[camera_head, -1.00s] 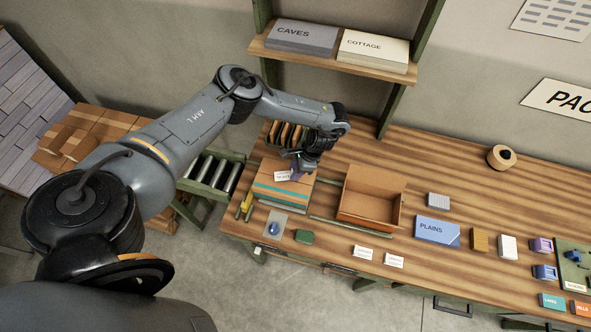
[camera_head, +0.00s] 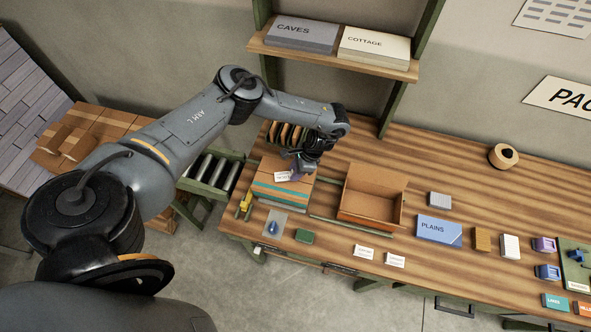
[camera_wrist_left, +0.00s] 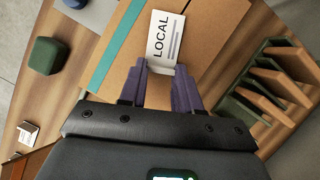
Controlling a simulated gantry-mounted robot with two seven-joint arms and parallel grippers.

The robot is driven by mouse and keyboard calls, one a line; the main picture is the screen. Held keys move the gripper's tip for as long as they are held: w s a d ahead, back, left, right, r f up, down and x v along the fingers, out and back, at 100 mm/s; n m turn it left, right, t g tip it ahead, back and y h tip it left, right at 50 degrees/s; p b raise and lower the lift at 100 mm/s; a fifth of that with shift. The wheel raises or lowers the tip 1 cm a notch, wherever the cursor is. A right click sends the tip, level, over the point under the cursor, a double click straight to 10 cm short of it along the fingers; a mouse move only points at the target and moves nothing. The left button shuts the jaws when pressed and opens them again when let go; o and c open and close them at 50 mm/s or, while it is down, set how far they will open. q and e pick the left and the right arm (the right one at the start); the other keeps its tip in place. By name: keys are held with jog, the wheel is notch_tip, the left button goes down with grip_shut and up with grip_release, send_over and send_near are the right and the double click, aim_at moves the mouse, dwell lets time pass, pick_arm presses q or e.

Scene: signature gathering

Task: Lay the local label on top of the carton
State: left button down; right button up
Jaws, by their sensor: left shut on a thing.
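The local label (camera_wrist_left: 164,37) is a white card reading "LOCAL". It also shows small and white in the head view (camera_head: 283,176). The closed carton (camera_head: 272,190) is brown with a teal stripe and stands at the left end of the bench. In the left wrist view the carton (camera_wrist_left: 122,75) lies under the label. My left gripper (camera_wrist_left: 166,72) is shut on the label's near edge with its purple fingers. The label is over the carton's top; I cannot tell whether it touches. In the head view my left gripper (camera_head: 297,170) is above the carton. My right gripper is not in view.
An open carton (camera_head: 372,205) stands right of the closed one. A rack of upright brown pieces (camera_wrist_left: 277,82) is close behind the carton. A green block (camera_head: 304,237) and two white cards (camera_head: 363,252) lie along the front. A tape roll (camera_head: 503,156) is at the back.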

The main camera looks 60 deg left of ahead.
pick_arm(q)
jog(key=shift+f, duration=0.35)
jog(key=c, duration=0.7)
grip_release()
jog(key=shift+r, duration=0.1)
